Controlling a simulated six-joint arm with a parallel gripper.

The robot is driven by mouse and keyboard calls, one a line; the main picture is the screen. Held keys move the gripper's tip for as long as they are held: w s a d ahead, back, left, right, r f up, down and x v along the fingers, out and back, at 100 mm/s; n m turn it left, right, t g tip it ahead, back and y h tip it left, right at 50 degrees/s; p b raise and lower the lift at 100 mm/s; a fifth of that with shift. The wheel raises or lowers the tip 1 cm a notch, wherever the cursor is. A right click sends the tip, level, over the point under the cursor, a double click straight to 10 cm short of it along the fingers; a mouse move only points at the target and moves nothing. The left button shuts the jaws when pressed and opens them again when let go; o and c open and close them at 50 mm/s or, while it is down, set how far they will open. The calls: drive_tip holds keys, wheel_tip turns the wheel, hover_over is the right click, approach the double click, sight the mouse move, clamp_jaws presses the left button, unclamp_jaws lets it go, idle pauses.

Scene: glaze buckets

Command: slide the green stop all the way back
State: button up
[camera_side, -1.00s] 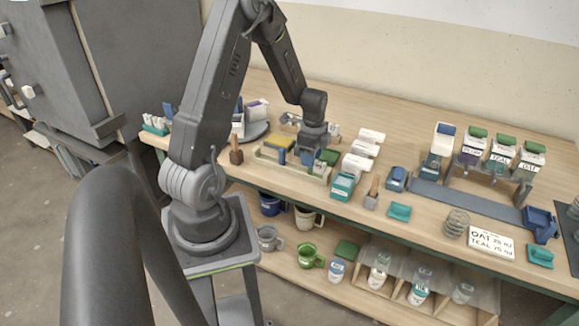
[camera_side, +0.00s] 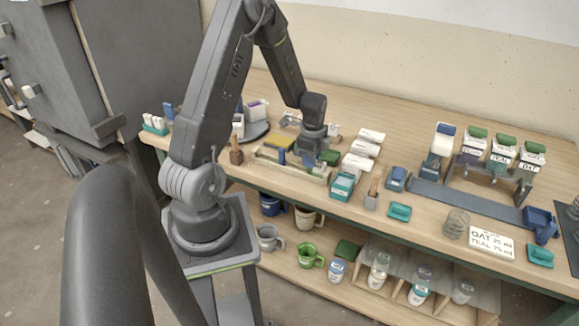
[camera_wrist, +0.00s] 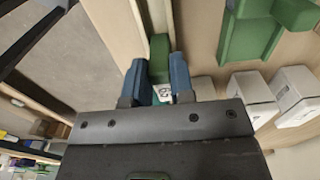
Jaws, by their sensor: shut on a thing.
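My gripper (camera_side: 309,157) is low over the pale wooden jig on the bench in the side view. In the wrist view, the blue fingertips of my gripper (camera_wrist: 159,75) are shut on the green stop (camera_wrist: 158,48), one on each side of it. The stop is a narrow green block beside a pale wooden strip. A small white label with dark marks shows between the fingers, just below the green. In the side view my fingers largely hide the stop, and I cannot tell how far along the jig it sits.
A larger green piece (camera_wrist: 262,30) lies to the right in the wrist view. White boxes (camera_side: 362,150) and a teal box (camera_side: 343,185) stand close to the right of the jig.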

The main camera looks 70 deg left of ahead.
drive_tip(key=shift+s+a, duration=1.65)
drive_tip(key=shift+a, duration=0.05)
drive_tip(key=o, duration=0.8)
drive_tip(key=shift+r, duration=0.1)
drive_tip(key=shift+r, duration=3.45)
